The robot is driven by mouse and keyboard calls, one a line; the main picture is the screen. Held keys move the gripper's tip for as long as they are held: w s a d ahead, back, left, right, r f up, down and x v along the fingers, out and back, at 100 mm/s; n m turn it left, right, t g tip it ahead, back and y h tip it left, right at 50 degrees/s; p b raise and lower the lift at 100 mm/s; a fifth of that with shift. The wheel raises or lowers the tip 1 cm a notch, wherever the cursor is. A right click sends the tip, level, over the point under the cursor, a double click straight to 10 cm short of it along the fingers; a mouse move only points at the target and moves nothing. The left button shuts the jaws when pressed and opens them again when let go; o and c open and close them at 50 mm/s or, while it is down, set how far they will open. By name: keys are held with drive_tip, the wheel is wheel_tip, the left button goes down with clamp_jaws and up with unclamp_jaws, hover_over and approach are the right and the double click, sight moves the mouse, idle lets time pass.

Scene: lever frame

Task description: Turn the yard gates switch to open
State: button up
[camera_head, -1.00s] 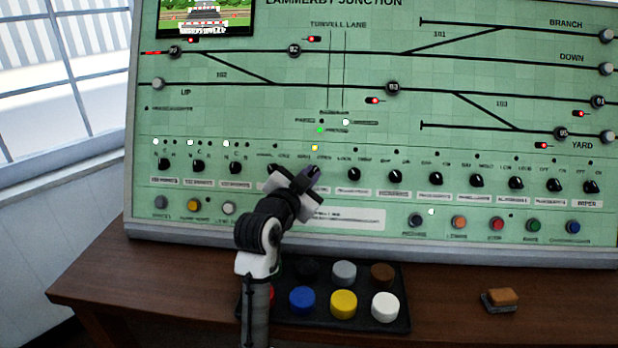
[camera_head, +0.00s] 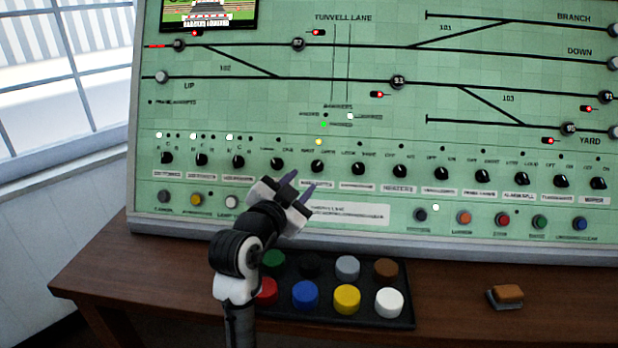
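A row of black rotary switches runs across the green signal panel (camera_head: 250,115). Their small labels are too blurred for me to tell which one is the yard gates switch. My gripper (camera_head: 298,187) is in front of the lower panel, left of centre, with its two dark fingers apart and nothing between them. It is just below a black switch (camera_head: 317,166) with a lit yellow lamp (camera_head: 318,142) above it. Another black switch (camera_head: 277,164) is up and to the left of the fingers. Both knobs are in plain view, apart from the fingers.
A row of coloured push buttons, including a red one (camera_head: 501,219), lies below the switches. A black tray (camera_head: 405,318) of coloured round caps sits on the wooden desk (camera_head: 450,290) below my gripper. A brown block (camera_head: 508,293) lies at the right. A small screen (camera_head: 208,12) is at the top left.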

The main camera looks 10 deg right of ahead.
drive_tip(key=v, duration=0.7)
drive_tip(key=shift+b, duration=0.4)
